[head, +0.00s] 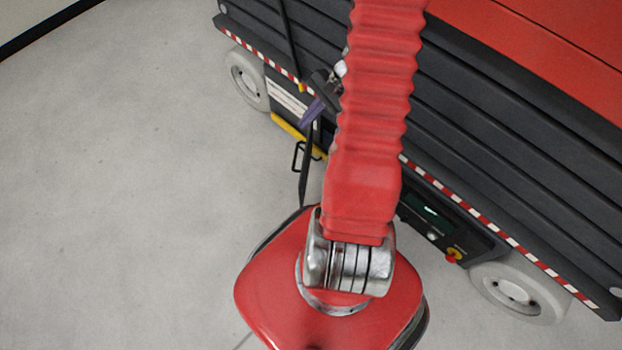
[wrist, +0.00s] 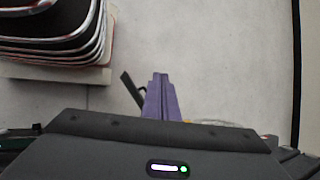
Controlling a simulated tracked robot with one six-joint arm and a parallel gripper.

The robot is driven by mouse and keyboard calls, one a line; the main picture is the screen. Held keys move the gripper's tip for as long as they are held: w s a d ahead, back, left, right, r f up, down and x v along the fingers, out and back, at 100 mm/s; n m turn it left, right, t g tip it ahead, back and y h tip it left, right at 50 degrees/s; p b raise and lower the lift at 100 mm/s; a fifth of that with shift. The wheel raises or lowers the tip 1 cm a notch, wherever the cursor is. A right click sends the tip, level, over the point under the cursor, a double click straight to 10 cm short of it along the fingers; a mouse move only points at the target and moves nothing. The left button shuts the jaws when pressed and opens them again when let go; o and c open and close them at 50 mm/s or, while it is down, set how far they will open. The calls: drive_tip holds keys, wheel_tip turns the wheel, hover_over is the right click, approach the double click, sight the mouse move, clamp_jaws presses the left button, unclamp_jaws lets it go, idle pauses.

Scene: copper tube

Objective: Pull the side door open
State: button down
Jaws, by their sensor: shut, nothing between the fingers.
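The lift machine (head: 480,130) has dark ribbed sides and a red top, and stands on the right in the head view. I cannot pick out the side door for sure. A thin dark upright piece (head: 306,168) with a black loop handle (head: 296,156) stands out at its lower side, near the yellow step edge (head: 290,131). My gripper (head: 309,115) has purple fingers, which sit close to the machine's side just above that piece. In the wrist view the purple fingers (wrist: 161,78) are together and hold nothing. A dark bar (wrist: 132,90) shows left of them; contact is unclear.
My red arm hides part of the machine's side. Pale wheels (head: 247,78) stand at its lower corners, and a control panel with a red button (head: 453,255) is at the right. Grey floor (head: 120,180) is clear at left. Stacked chair-like metal frames (wrist: 55,35) show in the wrist view.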

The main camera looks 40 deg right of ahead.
drive_tip(key=s+d+f+m+t, duration=0.2)
drive_tip(key=s+f+m, duration=0.3)
drive_tip(key=f, duration=0.7)
drive_tip(key=s+d+f+m+t, duration=0.2)
drive_tip(key=s+f+m, duration=0.3)
drive_tip(key=f, duration=0.7)
drive_tip(key=s, duration=0.2)
drive_tip(key=shift+s+d+f+m, duration=0.3)
drive_tip(key=shift+s+d+m, duration=0.05)
drive_tip(key=shift+d+m, duration=0.05)
drive_tip(key=shift+f, duration=0.1)
drive_tip(key=w+a+r+x, duration=0.1)
drive_tip(key=r+x, duration=0.1)
drive_tip(key=x, duration=1)
drive_tip(key=shift+w+a+f, duration=0.2)
drive_tip(key=shift+w+f, duration=0.05)
drive_tip(key=shift+w, duration=0.2)
